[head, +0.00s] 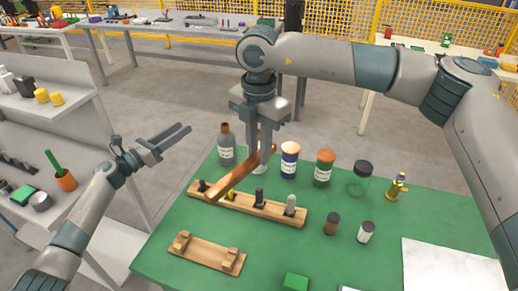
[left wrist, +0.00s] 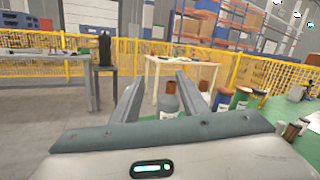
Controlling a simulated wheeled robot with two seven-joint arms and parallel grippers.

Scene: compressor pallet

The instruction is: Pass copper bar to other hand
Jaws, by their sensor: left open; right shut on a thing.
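The copper bar (head: 233,178) is long, flat and orange-brown. In the head view it slants from upper right to lower left above a wooden rack. My right gripper (head: 265,160) points down and is shut on the bar near its upper right end. My left gripper (head: 170,138) is open and empty, left of the bar and apart from it, beyond the table's left edge. Its two fingers (left wrist: 155,98) show spread in the left wrist view, with nothing between them. The bar cannot be made out in the left wrist view.
The green table (head: 170,225) holds a wooden rack (head: 260,210) with small upright items, an empty wooden stand (head: 205,253), several bottles and jars (head: 324,167), and a white sheet (head: 445,267). A grey bottle (head: 226,145) stands at the back left. A shelf bench (head: 60,115) stands at left.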

